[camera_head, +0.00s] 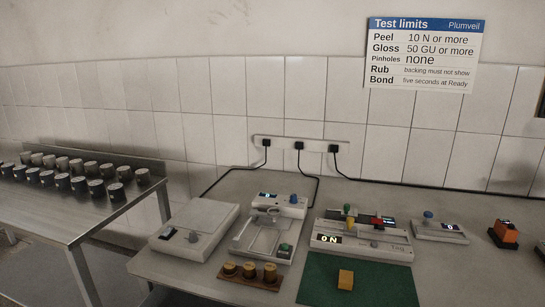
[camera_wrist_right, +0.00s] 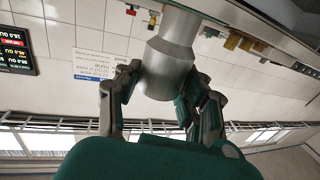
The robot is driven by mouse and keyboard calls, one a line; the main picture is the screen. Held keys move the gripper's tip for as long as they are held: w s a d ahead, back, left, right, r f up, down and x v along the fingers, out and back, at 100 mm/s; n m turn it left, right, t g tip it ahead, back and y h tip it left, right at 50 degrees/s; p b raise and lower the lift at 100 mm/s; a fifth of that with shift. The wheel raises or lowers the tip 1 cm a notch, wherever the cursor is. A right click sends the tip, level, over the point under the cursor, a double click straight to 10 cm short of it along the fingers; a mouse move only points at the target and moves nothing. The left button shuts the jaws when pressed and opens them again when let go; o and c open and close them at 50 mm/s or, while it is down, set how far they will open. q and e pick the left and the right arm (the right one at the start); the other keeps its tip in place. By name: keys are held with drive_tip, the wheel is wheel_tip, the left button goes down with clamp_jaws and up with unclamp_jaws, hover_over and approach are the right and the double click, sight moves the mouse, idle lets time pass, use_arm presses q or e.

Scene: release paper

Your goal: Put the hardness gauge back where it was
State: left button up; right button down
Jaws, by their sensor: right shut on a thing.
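In the right wrist view my right gripper (camera_wrist_right: 165,98) is shut on a grey metal cylinder (camera_wrist_right: 165,70). It has a wide round body and a narrower end toward the top of the picture. I cannot tell for sure whether this is the hardness gauge, as no marking or dial shows on it. Its far end meets the picture's top region near the bench edge, and I cannot tell whether it touches anything. Neither gripper shows in the head view. My left gripper is in no view.
The bench holds a grey flat-topped device (camera_head: 196,229), a white device (camera_head: 268,232), a "0 N" tester (camera_head: 362,244), a blue-knobbed device (camera_head: 440,231) and an orange-black thing (camera_head: 506,234).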

drive_tip(key=shift+s+a+n+y, duration=0.15)
drive_tip(key=shift+s+y, duration=0.1)
drive_tip(key=shift+s, duration=0.3)
drive_tip(key=shift+s+a+n+y, duration=0.15)
drive_tip(key=shift+s+y, duration=0.1)
drive_tip(key=shift+s, duration=0.3)
drive_tip(key=shift+f, duration=0.1)
drive_tip(key=shift+d, duration=0.1)
